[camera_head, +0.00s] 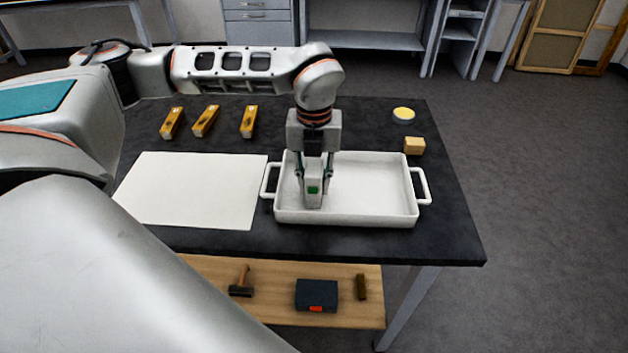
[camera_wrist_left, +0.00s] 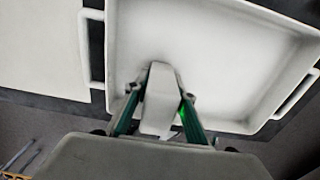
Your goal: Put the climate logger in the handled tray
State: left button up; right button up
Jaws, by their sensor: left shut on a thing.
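In the left wrist view the logger (camera_wrist_left: 160,98) sits between the two fingers, with the tray (camera_wrist_left: 225,50) beneath. I cannot tell whether the logger touches the tray floor. My right gripper is not in view.
A white sheet (camera_head: 190,190) lies left of the tray. Several yellow-orange tools (camera_head: 206,121) lie behind it. A round yellow-topped tin (camera_head: 403,114) and a wooden block (camera_head: 414,146) are at the back right. A lower shelf (camera_head: 270,268) holds a hammer (camera_head: 241,286) and a dark box (camera_head: 316,295).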

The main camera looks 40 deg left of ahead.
pick_arm(q)
jog(key=shift+f, duration=0.15)
jog(key=o, duration=1.2)
jog(key=shift+c, duration=0.2)
notch_tip(320, 180, up, 12)
jog(key=shift+r, duration=0.2)
